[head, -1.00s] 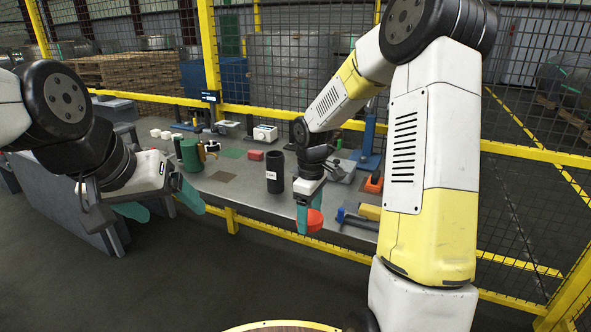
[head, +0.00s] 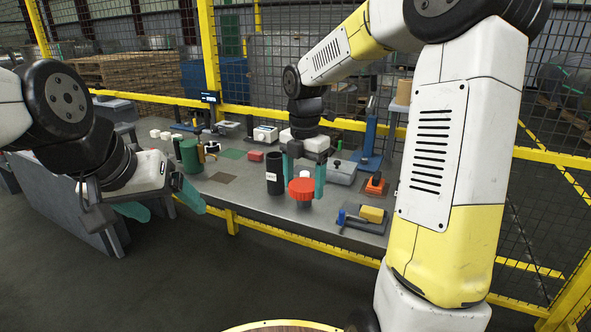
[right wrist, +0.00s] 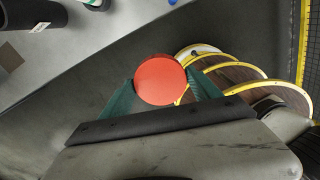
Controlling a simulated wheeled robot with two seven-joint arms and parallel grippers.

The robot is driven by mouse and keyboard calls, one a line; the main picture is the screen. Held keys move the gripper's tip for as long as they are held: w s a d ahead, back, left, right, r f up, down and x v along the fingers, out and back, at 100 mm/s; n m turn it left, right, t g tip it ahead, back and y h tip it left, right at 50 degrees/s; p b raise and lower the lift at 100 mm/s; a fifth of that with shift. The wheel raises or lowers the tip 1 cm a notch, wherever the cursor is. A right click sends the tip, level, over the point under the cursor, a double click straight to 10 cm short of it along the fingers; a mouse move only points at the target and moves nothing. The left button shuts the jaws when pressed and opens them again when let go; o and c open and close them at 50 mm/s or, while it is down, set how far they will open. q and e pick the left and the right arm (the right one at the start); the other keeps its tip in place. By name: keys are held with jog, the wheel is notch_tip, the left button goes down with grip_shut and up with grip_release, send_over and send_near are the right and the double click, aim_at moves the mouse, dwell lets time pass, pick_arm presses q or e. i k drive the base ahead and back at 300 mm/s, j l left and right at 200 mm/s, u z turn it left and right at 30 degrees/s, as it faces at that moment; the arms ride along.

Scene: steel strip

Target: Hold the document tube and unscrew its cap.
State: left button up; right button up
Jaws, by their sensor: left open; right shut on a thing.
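The document tube (head: 274,174) is a black upright cylinder with a white label, standing on the bench. It also shows at the top left of the right wrist view (right wrist: 36,12). A round red cap (head: 301,189) is apart from the tube, just to its right. My right gripper (head: 303,188) points down and is shut on the red cap, which also shows between the teal fingers in the right wrist view (right wrist: 160,80). My left gripper (head: 168,209) is open and empty, in front of the bench's left part, away from the tube.
A yellow block on a blue tool (head: 371,214) lies at the front right. A grey box (head: 343,172) is behind the cap. The bench front (head: 236,196) left of the tube is clear.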

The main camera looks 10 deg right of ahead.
aim_at(275, 161)
jog(key=i+l, duration=0.15)
jog(key=i, duration=0.3)
jog(key=i+l, duration=0.15)
jog(key=i, duration=0.35)
